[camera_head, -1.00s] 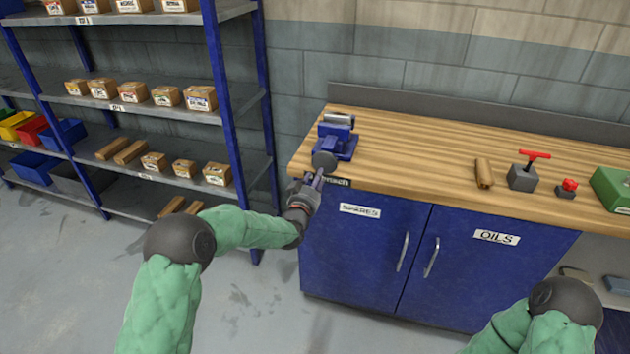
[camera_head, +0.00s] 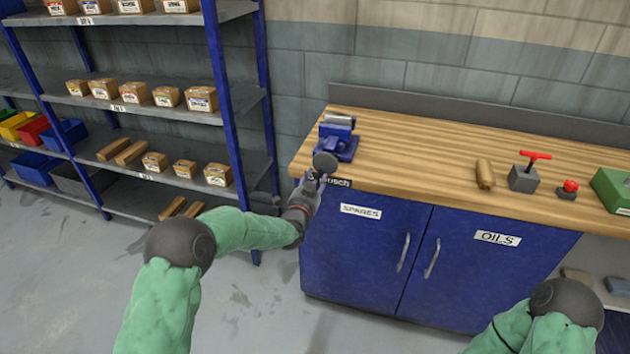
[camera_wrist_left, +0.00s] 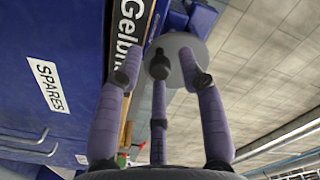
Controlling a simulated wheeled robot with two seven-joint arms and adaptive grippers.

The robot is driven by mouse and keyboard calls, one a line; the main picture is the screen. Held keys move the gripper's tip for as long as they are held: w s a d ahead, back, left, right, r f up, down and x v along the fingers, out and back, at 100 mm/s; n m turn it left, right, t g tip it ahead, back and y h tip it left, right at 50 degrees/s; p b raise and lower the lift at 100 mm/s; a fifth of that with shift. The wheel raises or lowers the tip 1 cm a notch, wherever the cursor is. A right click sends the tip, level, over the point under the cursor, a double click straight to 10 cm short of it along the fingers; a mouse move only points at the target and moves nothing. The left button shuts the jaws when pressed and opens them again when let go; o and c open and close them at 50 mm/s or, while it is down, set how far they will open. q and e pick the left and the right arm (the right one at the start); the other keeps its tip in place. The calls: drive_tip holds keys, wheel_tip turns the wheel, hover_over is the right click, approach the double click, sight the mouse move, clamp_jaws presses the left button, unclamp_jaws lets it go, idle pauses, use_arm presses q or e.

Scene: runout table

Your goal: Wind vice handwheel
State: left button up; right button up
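The blue vice (camera_head: 338,138) is on the left end of the wooden bench. Its dark round handwheel (camera_head: 325,162) faces the front edge; in the left wrist view the handwheel (camera_wrist_left: 187,76) is a grey disc with a small dark knob (camera_wrist_left: 158,64) on it. My left gripper (camera_head: 315,179) is just below and in front of the handwheel. In the left wrist view the left gripper's fingers (camera_wrist_left: 160,62) are spread apart, with the knob between them; I cannot tell whether they touch it. My right gripper is out of view.
The blue cabinet (camera_head: 362,255) under the bench carries a SPARES label. A wooden piece (camera_head: 485,174), a grey block with a red T-handle (camera_head: 523,178) and a green box (camera_head: 612,190) are farther right. A shelf rack (camera_head: 232,110) stands left.

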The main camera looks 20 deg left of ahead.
use_arm(q)
drive_tip(key=m, duration=0.3)
drive_tip(key=shift+m, duration=0.4)
drive_tip(key=m, duration=0.3)
drive_tip(key=shift+m, duration=0.4)
drive_tip(key=m, duration=0.4)
drive_tip(key=shift+r, duration=0.1)
drive_tip(key=m, duration=0.4)
drive_tip(key=shift+d, duration=0.1)
drive_tip(key=shift+c, duration=0.3)
clamp_jaws()
drive_tip(key=n, duration=0.3)
drive_tip(key=shift+d, duration=0.4)
drive_tip(key=shift+n, duration=0.3)
